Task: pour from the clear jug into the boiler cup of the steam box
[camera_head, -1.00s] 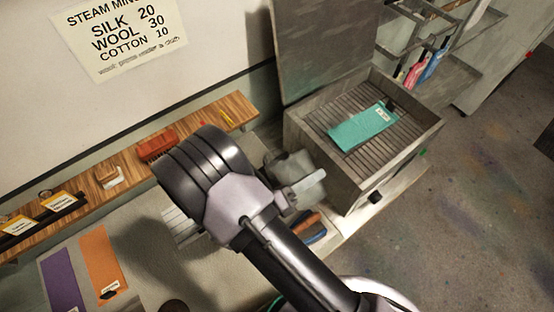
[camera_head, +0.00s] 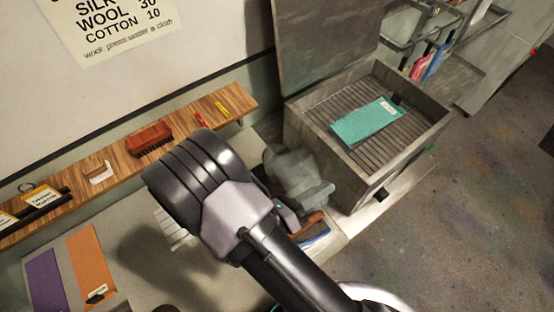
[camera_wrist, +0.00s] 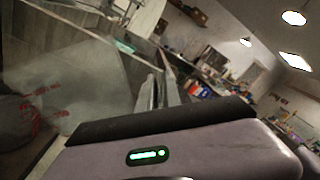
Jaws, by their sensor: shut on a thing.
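The clear jug (camera_head: 284,168), a greyish see-through vessel, shows beside my wrist in the head view, partly hidden by it. In the wrist view the jug (camera_wrist: 85,88) is tilted and carries red marks. My gripper (camera_wrist: 158,92) is shut on the jug, seemingly at its handle; the exact grip is unclear. The steam box (camera_head: 318,150) is a grey box with a slatted top and raised lid, just right of the jug. A teal cloth (camera_head: 352,130) with a white tag lies on its slats. I cannot make out the boiler cup.
A wooden shelf (camera_head: 120,165) along the wall holds a red-brown brush (camera_head: 150,138) and small tagged items. Purple (camera_head: 44,280) and orange (camera_head: 92,262) cloths lie at lower left. A blue and brown object (camera_head: 312,232) lies below the jug. Open floor is at right.

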